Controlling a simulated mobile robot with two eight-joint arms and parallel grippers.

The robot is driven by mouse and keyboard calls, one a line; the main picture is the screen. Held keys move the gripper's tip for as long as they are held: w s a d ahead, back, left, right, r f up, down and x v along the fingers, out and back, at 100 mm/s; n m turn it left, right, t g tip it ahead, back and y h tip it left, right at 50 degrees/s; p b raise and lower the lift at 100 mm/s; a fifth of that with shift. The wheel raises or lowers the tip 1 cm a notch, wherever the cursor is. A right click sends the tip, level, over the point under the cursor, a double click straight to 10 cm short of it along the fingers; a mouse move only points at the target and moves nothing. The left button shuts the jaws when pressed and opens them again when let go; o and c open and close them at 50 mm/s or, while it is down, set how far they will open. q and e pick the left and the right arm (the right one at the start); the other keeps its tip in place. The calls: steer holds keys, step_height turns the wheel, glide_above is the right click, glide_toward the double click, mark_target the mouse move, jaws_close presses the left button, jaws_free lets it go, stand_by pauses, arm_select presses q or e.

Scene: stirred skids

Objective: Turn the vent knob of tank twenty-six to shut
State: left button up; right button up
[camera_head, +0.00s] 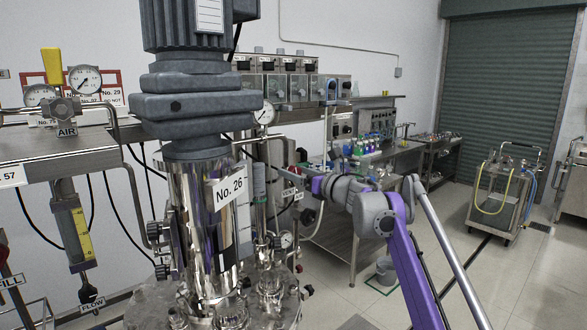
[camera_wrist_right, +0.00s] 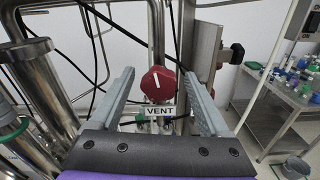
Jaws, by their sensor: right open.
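The tank marked No. 26 (camera_head: 200,215) is a shiny steel column under a grey motor in the head view. Its red vent knob (camera_wrist_right: 156,85) shows in the right wrist view, above a white VENT label (camera_wrist_right: 160,111). The knob's white mark points nearly straight up. The VENT label also shows in the head view (camera_head: 290,194), but I cannot make out the knob there. My right gripper (camera_wrist_right: 160,75) is open, with one finger on each side of the knob and a visible gap on both sides. It also shows in the head view (camera_head: 297,178). My left gripper is not in view.
Steel pipes and a pressure gauge (camera_head: 264,113) stand close around the tank. A bench with bottles (camera_head: 365,148) stands behind. A wheeled cart (camera_head: 497,208) is at the right; floor between is clear.

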steer(key=shift+w+a, duration=0.45)
steer(key=shift+w, duration=0.05)
jaws_close()
